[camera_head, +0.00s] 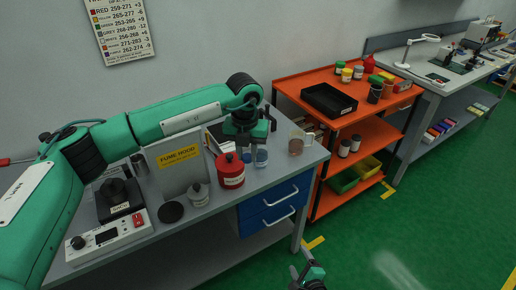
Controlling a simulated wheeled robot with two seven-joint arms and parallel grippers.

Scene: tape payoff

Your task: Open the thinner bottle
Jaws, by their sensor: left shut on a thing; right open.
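My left gripper (250,145) points down over the bench, behind and right of a red can. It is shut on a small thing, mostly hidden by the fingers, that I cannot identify. A small bluish container (262,158) shows just below the fingers; I cannot tell whether it is held. A grey bottle (198,194) with a narrow top stands upright in front of the fume hood panel, apart from the gripper. I cannot read a label to tell which container is the thinner bottle. My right gripper (308,275) is open and empty, low at the bottom edge, in front of the bench.
The red can (231,172) stands close beside the grey bottle. A dark disc (171,212), a hotplate (110,234) and the fume hood panel (178,165) are to the left. A brownish cup (296,146) stands at the right. An orange cart (350,118) adjoins the bench.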

